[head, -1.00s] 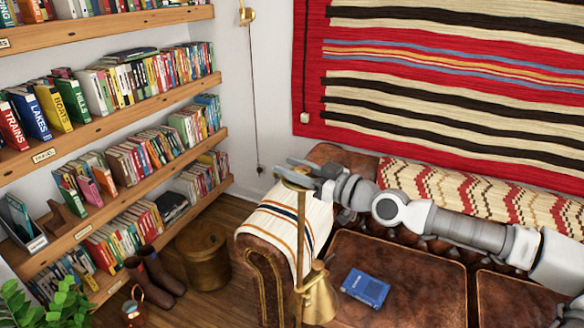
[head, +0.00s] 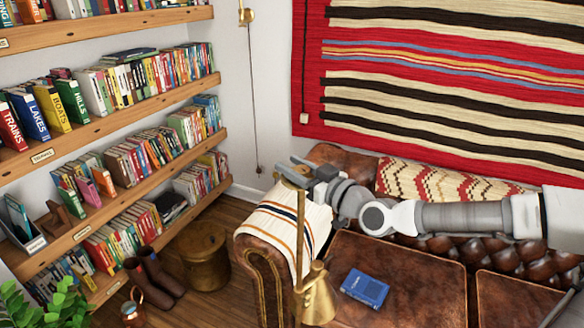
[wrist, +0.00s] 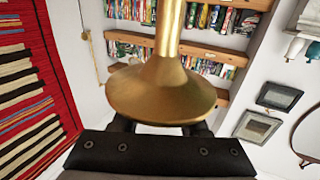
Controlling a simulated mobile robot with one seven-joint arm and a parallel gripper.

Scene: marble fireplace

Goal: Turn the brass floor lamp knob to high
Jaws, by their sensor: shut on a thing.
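The brass floor lamp (head: 299,240) stands in front of the sofa's left arm. Its slim pole rises to a flat top, and its cone shade (head: 318,300) hangs low beside the pole. My gripper (head: 301,167) is at the top of the lamp, with its fingers around the upper brass part. In the wrist view a flared brass lamp piece (wrist: 162,92) fills the middle and covers my fingertips. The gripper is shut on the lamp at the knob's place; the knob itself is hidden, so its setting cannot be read.
A brown leather sofa (head: 395,270) with a blue book (head: 365,288) lies below my arm. A striped blanket (head: 285,225) covers its left arm. Bookshelves (head: 110,110) line the left wall. Boots (head: 150,275) and a brass bin (head: 204,255) stand on the floor.

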